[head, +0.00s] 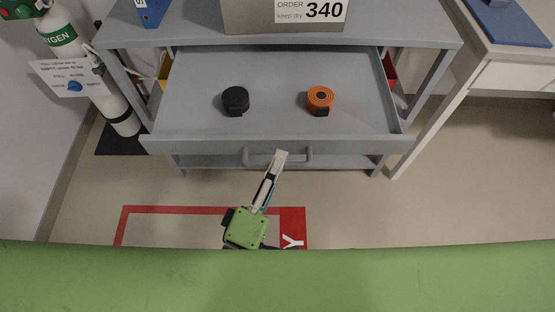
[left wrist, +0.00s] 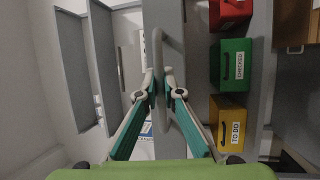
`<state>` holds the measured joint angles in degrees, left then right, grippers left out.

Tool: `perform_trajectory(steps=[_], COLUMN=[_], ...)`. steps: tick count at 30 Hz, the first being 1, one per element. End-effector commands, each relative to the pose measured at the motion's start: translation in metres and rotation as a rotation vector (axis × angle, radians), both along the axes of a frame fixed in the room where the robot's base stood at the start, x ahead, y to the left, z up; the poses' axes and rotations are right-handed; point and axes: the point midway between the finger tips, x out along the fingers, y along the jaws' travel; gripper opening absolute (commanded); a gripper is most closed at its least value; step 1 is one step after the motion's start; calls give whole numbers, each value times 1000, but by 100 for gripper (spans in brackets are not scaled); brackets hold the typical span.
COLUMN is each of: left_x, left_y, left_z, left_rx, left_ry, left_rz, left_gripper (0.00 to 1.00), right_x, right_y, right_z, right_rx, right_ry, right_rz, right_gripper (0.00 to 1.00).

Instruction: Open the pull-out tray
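The grey pull-out tray (head: 190,142) stands out from under the tabletop of a grey workbench, and its inside shows. A black round knob-like part (head: 235,100) and an orange one (head: 320,99) lie in it. Its bar handle (head: 308,156) is on the front panel; in the left wrist view the handle (left wrist: 161,50) runs up between my fingers. My left gripper (head: 280,156) is at the left part of the handle. In the left wrist view, its two fingertips (left wrist: 160,77) close in on the bar from both sides. My right gripper is not in view.
A box labelled 340 (head: 283,18) stands on the bench top (head: 400,27). An oxygen cylinder (head: 95,85) stands at the left. Red, green (left wrist: 233,65) and yellow bins sit beside the tray in the wrist view. A white table (head: 510,75) is at the right. The floor before the bench is clear.

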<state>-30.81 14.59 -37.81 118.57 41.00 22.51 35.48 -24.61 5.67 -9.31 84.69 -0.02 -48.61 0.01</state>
Motion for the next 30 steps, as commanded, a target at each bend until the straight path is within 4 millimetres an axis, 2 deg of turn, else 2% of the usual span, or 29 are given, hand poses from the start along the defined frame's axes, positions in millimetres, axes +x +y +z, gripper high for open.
perform_trajectory(steps=[1,2,14,17,30], left_x=[0,0,-4,-15,-93], left_y=[0,0,1,6,39], left_z=[-1,-1,-2,-5,-20], left_rx=[0,0,2,3,4], left_ry=[1,1,1,3,4], left_rz=[0,0,-1,-2,-3], left_gripper=[20,25,25,25,25], right_x=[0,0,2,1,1], right_y=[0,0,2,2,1], right_z=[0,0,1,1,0], right_rx=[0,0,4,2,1], right_ry=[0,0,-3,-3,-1], right_rz=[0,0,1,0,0], right_gripper=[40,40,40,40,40])
